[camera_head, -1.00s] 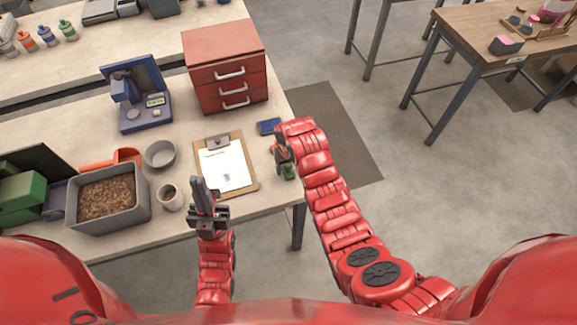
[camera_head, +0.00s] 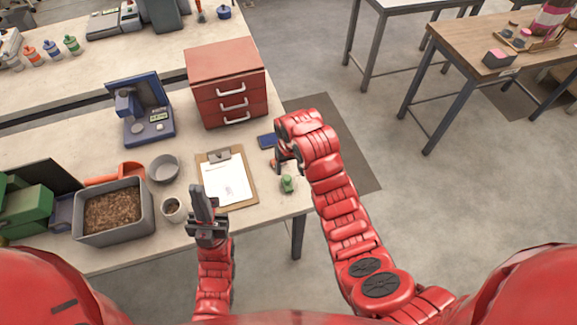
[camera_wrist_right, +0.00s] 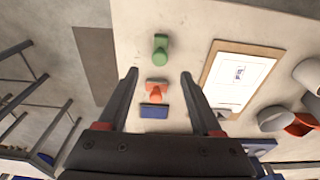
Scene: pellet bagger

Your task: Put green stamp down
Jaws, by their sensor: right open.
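The green stamp (camera_head: 287,184) stands on the light bench right of the clipboard, near the bench's right end. In the right wrist view the green stamp (camera_wrist_right: 161,50) lies beyond my fingertips, clear of both. My right gripper (camera_wrist_right: 160,75) is open and empty. In the head view my right gripper (camera_head: 279,157) is behind the green stamp, partly hidden by its own wrist. An orange-red stamp (camera_wrist_right: 156,90) shows between the fingers in the wrist view, beside a blue pad (camera_wrist_right: 154,111). My left gripper (camera_head: 203,205) is in front of the clipboard, finger gap unclear.
The clipboard (camera_head: 248,192) with a marked white sheet lies left of the green stamp. A red drawer cabinet (camera_head: 224,60) stands behind. A grey bin of pellets (camera_head: 148,212), a grey bowl (camera_head: 163,168) and a cup (camera_head: 173,209) are to the left.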

